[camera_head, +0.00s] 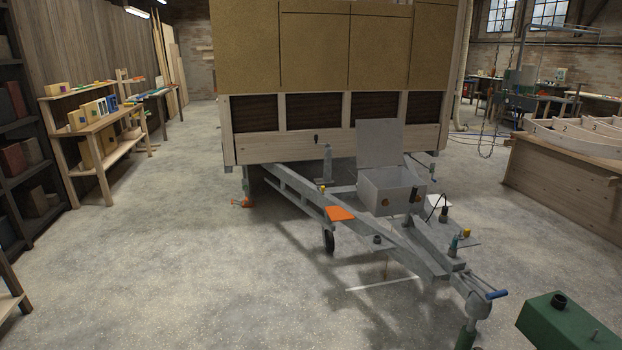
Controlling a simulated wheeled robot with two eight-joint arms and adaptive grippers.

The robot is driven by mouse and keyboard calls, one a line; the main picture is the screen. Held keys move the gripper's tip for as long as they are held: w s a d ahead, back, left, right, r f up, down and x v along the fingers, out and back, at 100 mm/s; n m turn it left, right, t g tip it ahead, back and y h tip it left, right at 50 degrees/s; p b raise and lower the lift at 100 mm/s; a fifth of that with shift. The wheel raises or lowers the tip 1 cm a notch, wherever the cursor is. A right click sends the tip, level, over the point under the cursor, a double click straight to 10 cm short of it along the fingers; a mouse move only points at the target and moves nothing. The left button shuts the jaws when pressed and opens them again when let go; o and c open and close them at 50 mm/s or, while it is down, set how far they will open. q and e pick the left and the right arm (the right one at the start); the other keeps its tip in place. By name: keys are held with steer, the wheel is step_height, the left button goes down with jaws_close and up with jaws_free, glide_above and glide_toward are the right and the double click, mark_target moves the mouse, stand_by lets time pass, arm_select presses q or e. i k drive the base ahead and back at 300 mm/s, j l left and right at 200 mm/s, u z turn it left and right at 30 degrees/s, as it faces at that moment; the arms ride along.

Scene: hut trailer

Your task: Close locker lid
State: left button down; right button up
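The locker (384,197) is a pale grey box on the trailer's A-frame drawbar, in front of the hut wall. Its lid (380,143) stands open, upright at the back of the box. Two round brownish spots show on the box's front face. The inside of the box is mostly hidden at this distance. Neither of my grippers shows in the head view.
The grey drawbar (310,190) carries an orange plate (340,213), a jockey wheel (328,241) and a coupling with a blue handle (497,294). A green box (565,325) stands at the lower right. The floor (180,250) on the left is clear.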

mark_target(380, 142)
steer(key=i, duration=2.5)
